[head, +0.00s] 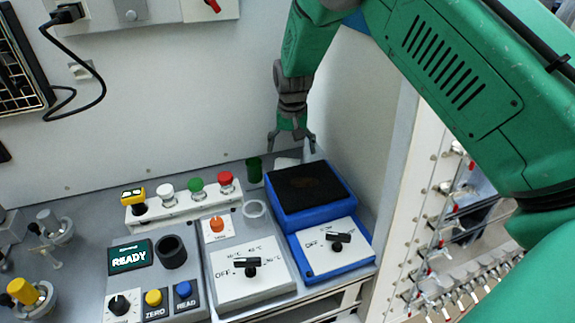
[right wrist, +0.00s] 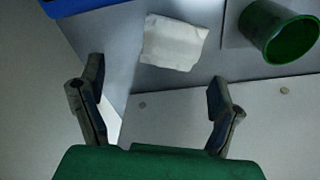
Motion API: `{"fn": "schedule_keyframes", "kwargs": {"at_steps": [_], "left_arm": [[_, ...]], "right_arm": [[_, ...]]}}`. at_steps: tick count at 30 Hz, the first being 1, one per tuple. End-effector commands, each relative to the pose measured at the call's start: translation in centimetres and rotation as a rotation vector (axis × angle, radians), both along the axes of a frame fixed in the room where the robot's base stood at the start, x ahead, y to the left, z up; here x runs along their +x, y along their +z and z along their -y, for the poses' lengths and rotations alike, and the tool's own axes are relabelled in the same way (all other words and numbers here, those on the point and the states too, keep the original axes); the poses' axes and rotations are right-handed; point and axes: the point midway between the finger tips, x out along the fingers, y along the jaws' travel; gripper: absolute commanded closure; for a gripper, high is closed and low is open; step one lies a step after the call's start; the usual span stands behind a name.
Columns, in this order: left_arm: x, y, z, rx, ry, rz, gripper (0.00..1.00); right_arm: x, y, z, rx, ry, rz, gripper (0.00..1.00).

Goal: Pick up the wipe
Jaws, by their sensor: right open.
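The wipe (right wrist: 174,42) is a small white folded cloth lying flat on the grey bench, at the upper middle of the right wrist view. In the head view the wipe (head: 286,163) shows as a pale patch behind the blue hotplate, partly hidden. My right gripper (head: 292,148) points down over that back corner. Its two fingers are spread with nothing between them, and it also shows in the right wrist view (right wrist: 156,82). The wipe lies ahead of the fingertips there, apart from them. My left gripper is in neither view.
A green cup (head: 254,170) stands left of the wipe in the head view; it also shows in the right wrist view (right wrist: 290,40). A blue unit with a dark top (head: 335,223) stands in front of the wipe. The back wall (head: 170,120) is close behind.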

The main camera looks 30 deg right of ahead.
Motion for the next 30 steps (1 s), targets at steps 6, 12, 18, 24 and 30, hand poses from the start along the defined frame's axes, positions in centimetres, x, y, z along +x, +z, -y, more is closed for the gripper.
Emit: {"fn": "schedule_keyframes", "kwargs": {"at_steps": [6,12,18,24,30], "left_arm": [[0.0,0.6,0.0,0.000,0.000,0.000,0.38],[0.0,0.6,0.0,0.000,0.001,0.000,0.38],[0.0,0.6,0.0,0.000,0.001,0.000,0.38],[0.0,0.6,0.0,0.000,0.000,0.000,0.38],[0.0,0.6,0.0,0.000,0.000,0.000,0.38]], "right_arm": [[0.2,-2.7,-1.3,-0.008,0.003,-0.003,0.16],[0.5,-4.5,-1.3,-0.010,0.002,0.000,0.16],[0.4,-4.8,-0.7,-0.004,0.001,0.001,0.16],[0.4,-5.0,-0.4,0.000,0.000,0.000,0.54],[0.4,-4.9,-0.7,-0.005,0.001,-0.001,0.57]]}}
